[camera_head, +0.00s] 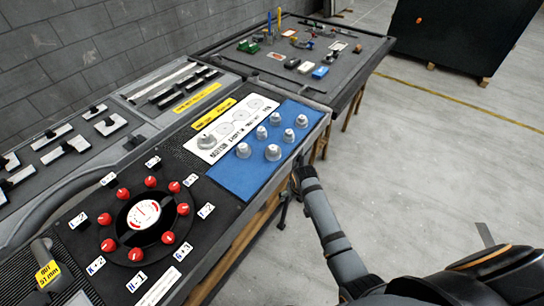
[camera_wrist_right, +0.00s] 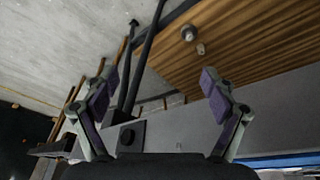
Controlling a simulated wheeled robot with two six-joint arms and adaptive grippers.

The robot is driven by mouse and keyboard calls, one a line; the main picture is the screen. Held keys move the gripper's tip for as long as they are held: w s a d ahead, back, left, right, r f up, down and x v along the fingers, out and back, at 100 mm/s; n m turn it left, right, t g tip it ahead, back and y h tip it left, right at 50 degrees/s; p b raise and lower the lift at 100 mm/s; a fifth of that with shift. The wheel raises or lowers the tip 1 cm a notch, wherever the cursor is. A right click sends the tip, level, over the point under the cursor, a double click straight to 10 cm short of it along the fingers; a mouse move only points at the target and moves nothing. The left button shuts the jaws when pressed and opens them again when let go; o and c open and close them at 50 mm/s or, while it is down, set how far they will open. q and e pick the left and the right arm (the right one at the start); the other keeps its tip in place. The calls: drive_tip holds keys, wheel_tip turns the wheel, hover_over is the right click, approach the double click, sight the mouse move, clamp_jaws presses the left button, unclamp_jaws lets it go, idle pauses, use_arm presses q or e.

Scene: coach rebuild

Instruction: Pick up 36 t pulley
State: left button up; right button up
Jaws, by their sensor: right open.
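I cannot make out a 36 t pulley for certain in either view. Several small coloured parts lie on the far dark table (camera_head: 345,82) in the head view, too small to tell apart. My right gripper (camera_wrist_right: 157,88) is open in the right wrist view, its two purple-padded fingers wide apart with nothing between them. In the head view my right arm reaches up from the lower right to the right side of the console, its gripper end mostly dark and hard to make out. My left gripper is not in view.
A console with a blue panel (camera_head: 236,178), silver knobs (camera_head: 273,152) and a black dial (camera_head: 122,228) ringed by red knobs stands close at left. A large black box (camera_head: 462,35) stands at the back right. The grey floor (camera_head: 430,150) between is clear.

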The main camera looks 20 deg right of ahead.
drive_tip(key=w+a+r, duration=0.2)
drive_tip(key=w+r, duration=0.2)
drive_tip(key=r, duration=0.7)
approach(273, 147)
drive_tip(key=shift+m+t, duration=0.4)
drive_tip(key=x, duration=0.5)
drive_tip(key=shift+s+a+f, duration=0.1)
drive_tip(key=shift+s+f, duration=0.1)
drive_tip(key=shift+f, duration=0.1)
drive_tip(key=shift+p+x, duration=0.35)
drive_tip(key=shift+x, duration=2.25)
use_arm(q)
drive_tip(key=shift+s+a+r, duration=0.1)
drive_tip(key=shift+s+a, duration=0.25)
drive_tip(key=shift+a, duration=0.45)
use_arm(e)
drive_tip(key=shift+s, duration=0.2)
drive_tip(key=c, duration=1.4)
drive_tip(key=shift+o, duration=0.2)
drive_tip(key=shift+r, duration=0.1)
